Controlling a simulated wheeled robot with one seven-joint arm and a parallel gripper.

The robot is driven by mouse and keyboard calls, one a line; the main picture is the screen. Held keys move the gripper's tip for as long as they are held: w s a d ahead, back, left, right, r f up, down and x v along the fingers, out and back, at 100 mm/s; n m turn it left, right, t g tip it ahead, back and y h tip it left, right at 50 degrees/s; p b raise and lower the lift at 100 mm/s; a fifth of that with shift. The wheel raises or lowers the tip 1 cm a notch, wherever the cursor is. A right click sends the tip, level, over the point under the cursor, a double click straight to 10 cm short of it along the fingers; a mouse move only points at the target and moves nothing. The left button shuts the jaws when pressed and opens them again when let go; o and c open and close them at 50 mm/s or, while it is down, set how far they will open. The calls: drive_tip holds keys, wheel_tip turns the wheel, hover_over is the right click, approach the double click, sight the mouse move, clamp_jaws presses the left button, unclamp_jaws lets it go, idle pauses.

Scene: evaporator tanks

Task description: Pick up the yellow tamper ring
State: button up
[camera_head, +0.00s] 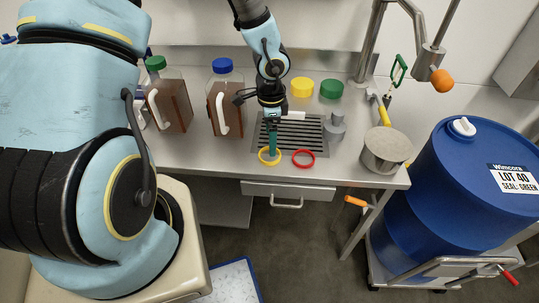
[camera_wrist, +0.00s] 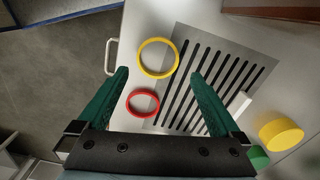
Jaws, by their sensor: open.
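The yellow tamper ring (camera_head: 269,163) lies flat on the steel counter at the front-left corner of the slotted drain grate. It also shows in the wrist view (camera_wrist: 141,58), ahead of my fingertips and between their lines. A red ring (camera_head: 303,166) lies to its right; in the wrist view the red ring (camera_wrist: 143,103) sits close to my left finger. My gripper (camera_head: 271,150) points down above the counter by the yellow ring. In the wrist view its green fingers (camera_wrist: 160,75) are spread wide with nothing held between them. The exact height above the ring is hard to tell.
A slotted grate (camera_head: 300,133) lies under and behind the rings. Jugs with green (camera_head: 168,105) and blue (camera_head: 226,100) caps stand left. Yellow (camera_head: 302,87) and green (camera_head: 332,89) lids lie behind. A steel pot (camera_head: 386,152) and a blue drum (camera_head: 462,190) are right.

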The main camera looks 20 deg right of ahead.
sight(267, 163)
drive_tip(key=f, duration=0.5)
drive_tip(key=shift+s+f, duration=0.1)
drive_tip(key=shift+s, duration=0.1)
drive_tip(key=c, duration=1.1)
